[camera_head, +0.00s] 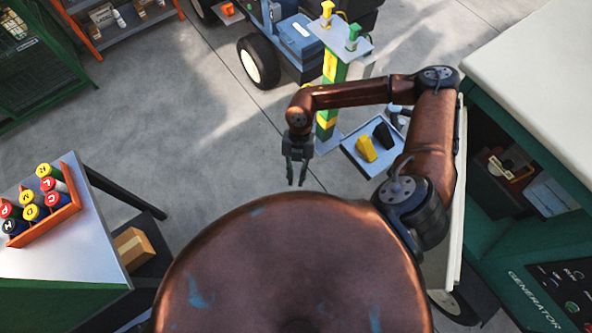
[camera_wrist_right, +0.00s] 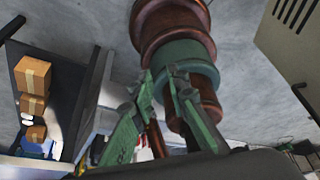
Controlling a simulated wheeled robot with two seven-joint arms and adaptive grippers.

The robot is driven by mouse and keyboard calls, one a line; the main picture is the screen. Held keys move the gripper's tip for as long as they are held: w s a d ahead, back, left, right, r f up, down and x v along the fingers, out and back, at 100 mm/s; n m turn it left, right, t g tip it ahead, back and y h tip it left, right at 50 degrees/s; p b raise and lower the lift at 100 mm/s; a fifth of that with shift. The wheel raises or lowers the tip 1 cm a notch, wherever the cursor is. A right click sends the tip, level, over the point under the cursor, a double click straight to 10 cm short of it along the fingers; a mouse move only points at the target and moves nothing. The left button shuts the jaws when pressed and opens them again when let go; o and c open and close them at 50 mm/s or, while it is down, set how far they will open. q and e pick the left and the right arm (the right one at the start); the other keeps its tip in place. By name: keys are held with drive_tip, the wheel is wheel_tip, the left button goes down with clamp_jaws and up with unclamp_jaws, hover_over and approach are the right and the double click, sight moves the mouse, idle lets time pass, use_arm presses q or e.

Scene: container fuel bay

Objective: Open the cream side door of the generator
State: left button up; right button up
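The generator (camera_head: 515,300) stands at the right with a green body and a cream top. Its cream side door (camera_head: 457,200) shows nearly edge-on, standing out from the body, and the compartment behind it is open to view. My right arm hides part of the door. A cream panel with slots (camera_wrist_right: 293,28), probably this door, shows at the upper right of the right wrist view. My right gripper (camera_head: 297,178) is well to the left of the door, pointing down, with its fingers apart and empty; the fingers also show in the wrist view (camera_wrist_right: 165,90). My left gripper is out of view.
A post (camera_head: 328,90) with a blue tray (camera_head: 358,158) stands beyond my right arm. A blue wheeled machine (camera_head: 298,45) is at the back. A table (camera_head: 95,240) with an orange rack of bottles (camera_head: 50,230) is at the left. The floor between is clear.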

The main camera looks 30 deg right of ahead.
clamp_jaws()
drive_tip(key=shift+c, duration=1.3)
unclamp_jaws()
drive_tip(key=o, duration=0.7)
drive_tip(key=shift+c, duration=0.2)
drive_tip(key=v, duration=1.2)
